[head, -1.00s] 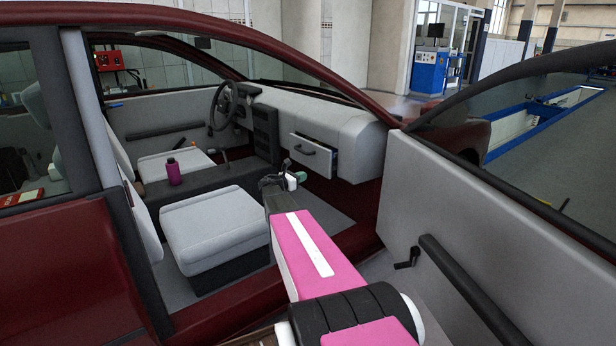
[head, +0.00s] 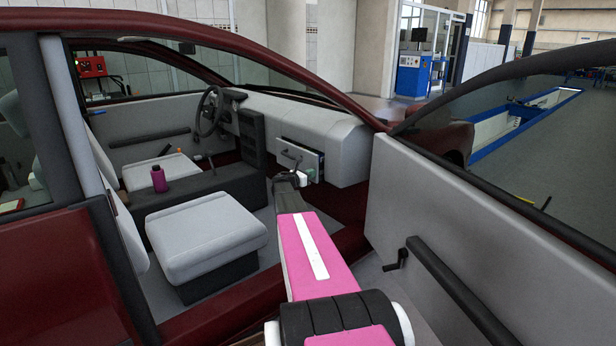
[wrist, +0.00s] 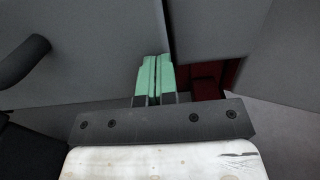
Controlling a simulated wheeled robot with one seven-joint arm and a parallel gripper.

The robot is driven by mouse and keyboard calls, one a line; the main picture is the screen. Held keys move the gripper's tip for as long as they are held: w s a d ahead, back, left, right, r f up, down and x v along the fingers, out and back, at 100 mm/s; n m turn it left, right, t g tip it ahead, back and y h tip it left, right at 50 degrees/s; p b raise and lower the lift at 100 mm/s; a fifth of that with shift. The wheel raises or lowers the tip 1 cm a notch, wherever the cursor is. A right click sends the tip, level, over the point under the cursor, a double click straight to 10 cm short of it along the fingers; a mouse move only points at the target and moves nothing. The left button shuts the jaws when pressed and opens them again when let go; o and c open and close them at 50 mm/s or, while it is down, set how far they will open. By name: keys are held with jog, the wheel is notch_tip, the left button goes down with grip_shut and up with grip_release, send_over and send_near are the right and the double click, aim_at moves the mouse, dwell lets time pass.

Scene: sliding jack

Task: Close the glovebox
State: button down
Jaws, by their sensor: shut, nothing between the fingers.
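The glovebox (head: 301,154) is a grey drawer in the dashboard with a dark bar handle. It stands partly open, with a dark gap at its right side. My gripper (head: 310,174) is low in front of the drawer's right part, and my wrist hides some of the drawer front. In the wrist view, the green fingers (wrist: 153,78) are together and empty. They lie over the lower right edge of the glovebox front (wrist: 85,55), whose handle is at the left. I cannot tell whether the fingertips touch it.
The grey dashboard (head: 345,150) surrounds the drawer. The open car door (head: 450,230) stands to the right of my arm. The front seat (head: 205,235) is on the left, and a purple bottle (head: 159,179) stands on the console behind it.

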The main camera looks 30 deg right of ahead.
aim_at(318, 171)
jog(key=shift+w+d, duration=0.2)
jog(key=shift+d, duration=0.6)
jog(key=shift+w+d, duration=0.15)
jog(key=shift+d, duration=0.6)
jog(key=shift+w+d, duration=0.2)
jog(key=shift+d, duration=0.6)
jog(key=s+a, duration=0.2)
jog(key=a, duration=0.9)
jog(key=s+a+f+m+g+y, duration=0.1)
jog(key=s+a+f+m+y, duration=0.35)
jog(key=s+a, duration=0.35)
jog(key=s+a+f+m+g+y, duration=0.1)
jog(key=s+a+f+m+y, duration=0.3)
jog(key=s+a+f+m, duration=0.3)
jog(key=s+a+f+m+y, duration=0.1)
jog(key=s+a+m+y, duration=0.3)
jog(key=s+a, duration=0.4)
jog(key=s+a+f+m+g+y, duration=0.1)
jog(key=s+a+m+y, duration=0.3)
jog(key=s+a, duration=0.4)
jog(key=shift+s+a+f+m+y, duration=0.4)
jog(key=shift+a+f+y, duration=0.15)
jog(key=shift+a, duration=2.6)
